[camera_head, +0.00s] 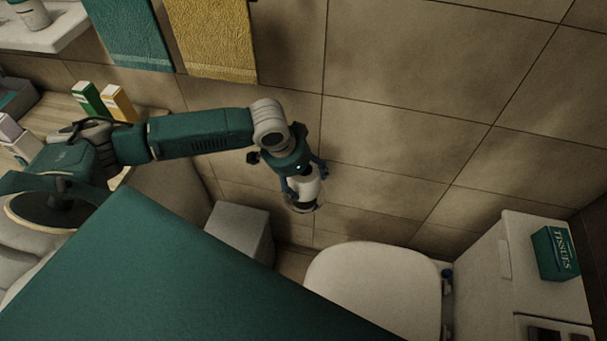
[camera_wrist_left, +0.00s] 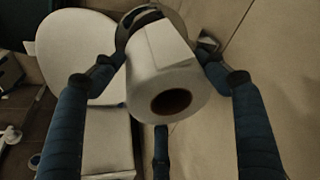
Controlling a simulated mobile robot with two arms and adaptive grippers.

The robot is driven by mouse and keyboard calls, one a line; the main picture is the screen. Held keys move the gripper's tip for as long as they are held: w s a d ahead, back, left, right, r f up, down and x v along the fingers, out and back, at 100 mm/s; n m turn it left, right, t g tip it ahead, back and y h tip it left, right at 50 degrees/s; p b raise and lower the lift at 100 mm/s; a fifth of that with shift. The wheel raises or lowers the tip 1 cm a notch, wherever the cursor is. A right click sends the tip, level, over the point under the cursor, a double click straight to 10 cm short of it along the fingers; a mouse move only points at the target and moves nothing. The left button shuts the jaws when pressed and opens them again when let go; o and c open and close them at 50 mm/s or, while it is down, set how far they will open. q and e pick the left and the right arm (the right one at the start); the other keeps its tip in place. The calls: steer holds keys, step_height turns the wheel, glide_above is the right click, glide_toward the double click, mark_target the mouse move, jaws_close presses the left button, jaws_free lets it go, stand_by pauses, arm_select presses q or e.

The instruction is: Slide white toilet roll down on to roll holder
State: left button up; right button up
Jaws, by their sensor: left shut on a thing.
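The white toilet roll (camera_head: 307,190) is in my left gripper (camera_head: 304,178), close in front of the tiled wall. In the left wrist view the roll (camera_wrist_left: 165,84) lies between the blue fingers of the gripper (camera_wrist_left: 163,58), and its dark core hole faces the camera. A round greyish metal part, seemingly the roll holder (camera_head: 303,208), shows just below the roll. In the left wrist view its curved rim (camera_wrist_left: 122,36) shows behind the roll's far end. The fingers and roll hide most of it, so I cannot tell whether roll and holder touch. My right gripper is not in view.
A white toilet (camera_head: 375,285) stands below and right of the roll, with a green tissue box (camera_head: 555,253) on its cistern. A pale bin-like box (camera_head: 238,230) stands to the lower left. Green (camera_head: 128,32) and yellow (camera_head: 212,38) towels hang above. The wall to the right is bare.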

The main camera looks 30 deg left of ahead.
arm_select(q)
steer(key=shift+f, duration=0.7)
steer(key=o, duration=1.3)
steer(key=v, duration=1.2)
